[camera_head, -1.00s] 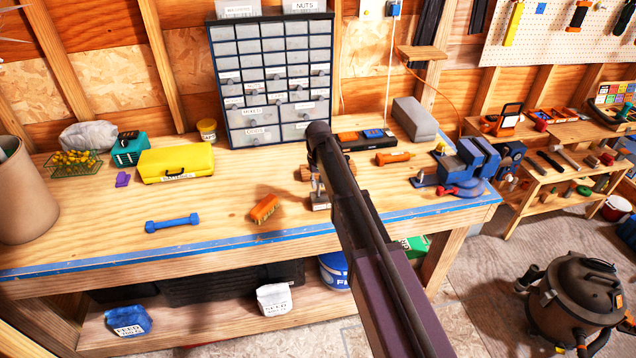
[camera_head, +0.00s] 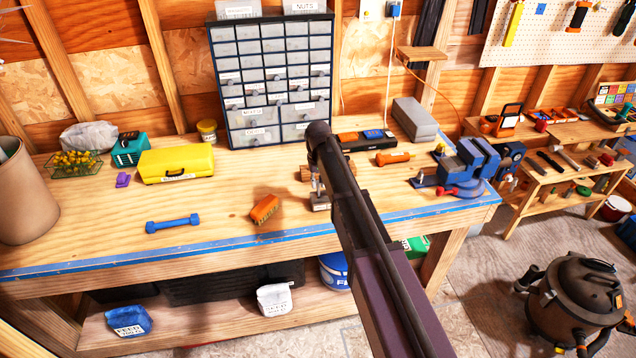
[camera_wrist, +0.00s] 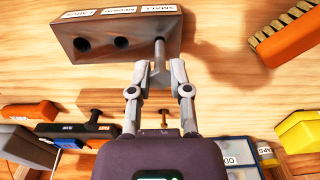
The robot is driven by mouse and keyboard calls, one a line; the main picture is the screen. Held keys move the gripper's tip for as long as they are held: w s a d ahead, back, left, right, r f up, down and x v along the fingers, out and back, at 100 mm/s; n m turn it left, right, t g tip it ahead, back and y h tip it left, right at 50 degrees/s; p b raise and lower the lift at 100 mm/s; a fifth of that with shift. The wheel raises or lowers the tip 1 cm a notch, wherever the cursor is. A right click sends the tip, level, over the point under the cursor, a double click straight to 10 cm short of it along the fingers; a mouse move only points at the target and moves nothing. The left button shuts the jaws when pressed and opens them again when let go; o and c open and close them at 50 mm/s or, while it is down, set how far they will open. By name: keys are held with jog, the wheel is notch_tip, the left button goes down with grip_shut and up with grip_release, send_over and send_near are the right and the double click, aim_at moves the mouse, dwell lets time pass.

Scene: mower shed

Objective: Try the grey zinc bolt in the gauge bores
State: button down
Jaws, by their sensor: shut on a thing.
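My gripper (camera_wrist: 161,72) is shut on the grey zinc bolt (camera_wrist: 160,52) in the wrist view. The bolt stands between the fingertips, at the bore marked SMALL of the gauge block (camera_wrist: 98,59). I cannot tell whether its end is inside that bore or just over it. The MEDIUM and LARGE bores, to the left of it, look dark and empty. In the head view my gripper (camera_head: 317,187) is just above the gauge block (camera_head: 319,206), and my arm hides part of it.
A wooden holder (camera_wrist: 105,99) with a brass-coloured bolt (camera_wrist: 165,116) in it lies beyond the gauge. An orange brush (camera_head: 265,208) and a blue dumbbell-shaped thing (camera_head: 172,223) lie left on the bench. A blue vice (camera_head: 470,165) stands right. Bench between brush and yellow case (camera_head: 175,163) is clear.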

jog(key=shift+r, duration=0.1)
notch_tip(320, 180, up, 5)
jog(key=p, duration=0.5)
jog(key=shift+f, duration=0.2)
dwell(0.4)
